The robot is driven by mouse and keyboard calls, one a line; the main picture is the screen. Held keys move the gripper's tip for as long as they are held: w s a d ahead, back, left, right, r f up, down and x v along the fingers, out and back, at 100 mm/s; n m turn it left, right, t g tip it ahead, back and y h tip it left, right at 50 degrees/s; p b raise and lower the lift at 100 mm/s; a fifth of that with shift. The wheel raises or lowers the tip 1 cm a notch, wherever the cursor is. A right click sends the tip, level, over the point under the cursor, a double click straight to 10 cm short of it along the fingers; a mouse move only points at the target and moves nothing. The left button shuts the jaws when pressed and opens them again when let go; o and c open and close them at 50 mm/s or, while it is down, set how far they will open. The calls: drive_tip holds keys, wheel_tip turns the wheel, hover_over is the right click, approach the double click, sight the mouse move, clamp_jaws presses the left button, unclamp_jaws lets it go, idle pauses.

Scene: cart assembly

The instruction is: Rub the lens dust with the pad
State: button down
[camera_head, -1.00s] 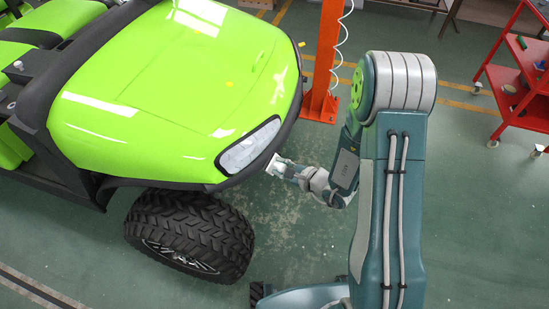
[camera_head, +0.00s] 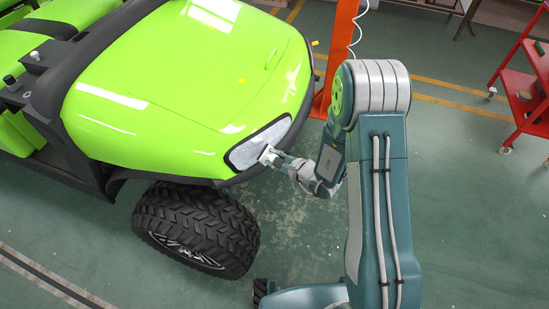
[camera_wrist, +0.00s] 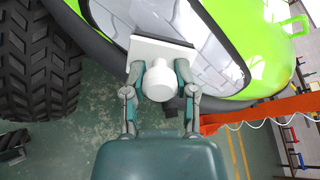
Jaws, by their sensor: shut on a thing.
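The headlight lens (camera_head: 259,143) sits in the front corner of the green cart (camera_head: 190,80). It also shows in the wrist view (camera_wrist: 205,50), behind the pad. The white pad (camera_wrist: 162,48) is a flat plate with a round knob (camera_wrist: 160,79) facing my wrist. My gripper (camera_head: 277,161) is at the lower right part of the lens. In the wrist view my gripper (camera_wrist: 160,82) is shut on the knob, one finger on each side. The pad is at the lens's lower edge; I cannot tell whether it touches. I cannot make out dust on the lens.
A black tyre (camera_head: 195,228) stands below the lens. An orange post (camera_head: 340,50) with a white coiled cable rises behind my arm. A red shelf cart (camera_head: 525,90) stands at the far right. The floor between is clear.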

drive_tip(key=shift+x, duration=1.1)
idle(0.6)
drive_tip(key=shift+w+d, duration=1.45)
drive_tip(key=shift+s+a, duration=1.4)
drive_tip(key=shift+s, duration=0.2)
drive_tip(key=shift+d, duration=0.1)
drive_tip(key=v, duration=0.6)
drive_tip(key=shift+d, duration=0.1)
drive_tip(key=shift+v, duration=1.45)
